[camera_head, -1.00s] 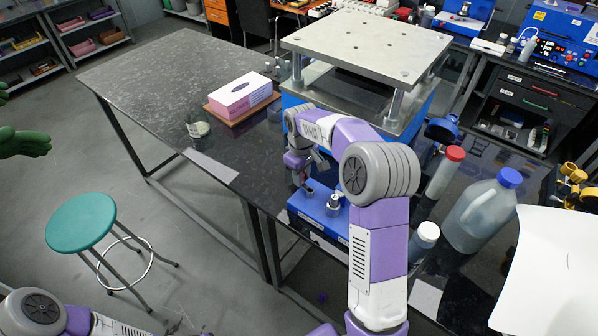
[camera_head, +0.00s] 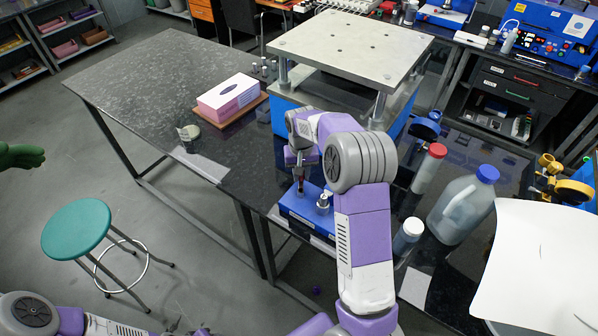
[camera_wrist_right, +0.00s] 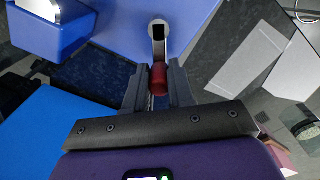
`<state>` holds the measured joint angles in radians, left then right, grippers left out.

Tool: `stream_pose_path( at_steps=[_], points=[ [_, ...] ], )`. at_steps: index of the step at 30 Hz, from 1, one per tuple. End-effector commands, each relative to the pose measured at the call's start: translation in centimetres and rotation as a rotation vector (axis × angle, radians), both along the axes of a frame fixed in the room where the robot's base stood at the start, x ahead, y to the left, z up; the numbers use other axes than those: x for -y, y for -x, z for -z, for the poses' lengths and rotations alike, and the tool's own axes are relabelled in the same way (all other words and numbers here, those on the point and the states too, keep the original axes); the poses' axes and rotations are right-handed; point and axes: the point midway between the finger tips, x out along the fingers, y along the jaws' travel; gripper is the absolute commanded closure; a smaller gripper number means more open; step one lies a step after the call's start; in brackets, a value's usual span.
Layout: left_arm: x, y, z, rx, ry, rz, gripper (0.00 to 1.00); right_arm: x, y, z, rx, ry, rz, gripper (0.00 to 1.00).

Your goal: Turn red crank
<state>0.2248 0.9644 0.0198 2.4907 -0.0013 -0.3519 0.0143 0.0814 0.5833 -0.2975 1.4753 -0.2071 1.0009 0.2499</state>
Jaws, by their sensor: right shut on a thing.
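The red crank handle (camera_wrist_right: 159,78) sits between the two fingers of my right gripper (camera_wrist_right: 158,85) in the right wrist view, which is shut on it. Its metal arm (camera_wrist_right: 159,45) runs from the handle to a round pivot on the blue machine's face. In the head view, my right gripper (camera_head: 300,180) is at the blue machine base (camera_head: 310,208), with a red bit of the handle showing just below it. My left gripper does not show; only a part of my left arm is at the bottom left.
A large metal plate press (camera_head: 350,45) stands behind my right arm. A tissue box (camera_head: 232,97) lies on a brown board on the dark table. A red-capped bottle (camera_head: 428,168), a blue-capped jug (camera_head: 462,205) and a small jar (camera_head: 408,235) stand to the right. A teal stool (camera_head: 77,228) stands at left.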

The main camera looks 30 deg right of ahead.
Motion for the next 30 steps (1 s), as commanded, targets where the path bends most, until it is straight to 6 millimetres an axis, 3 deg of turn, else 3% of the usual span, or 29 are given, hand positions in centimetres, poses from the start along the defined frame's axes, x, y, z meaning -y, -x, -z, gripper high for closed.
stream_pose_path(
  at_steps=[20,21,24,26,30],
  points=[
    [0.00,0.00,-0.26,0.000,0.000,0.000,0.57,0.36,0.07,-0.12,0.005,0.004,0.064,1.00],
    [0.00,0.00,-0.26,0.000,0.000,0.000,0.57,0.36,0.07,-0.12,0.005,0.004,0.063,0.74],
    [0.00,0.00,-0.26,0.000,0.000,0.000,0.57,0.33,0.09,-0.10,0.003,0.003,0.063,0.59],
    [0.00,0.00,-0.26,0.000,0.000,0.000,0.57,0.32,0.10,-0.08,0.003,0.002,0.063,0.51],
    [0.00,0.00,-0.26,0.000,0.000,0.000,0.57,0.27,0.13,-0.05,0.002,0.001,0.063,0.51]
  ],
)
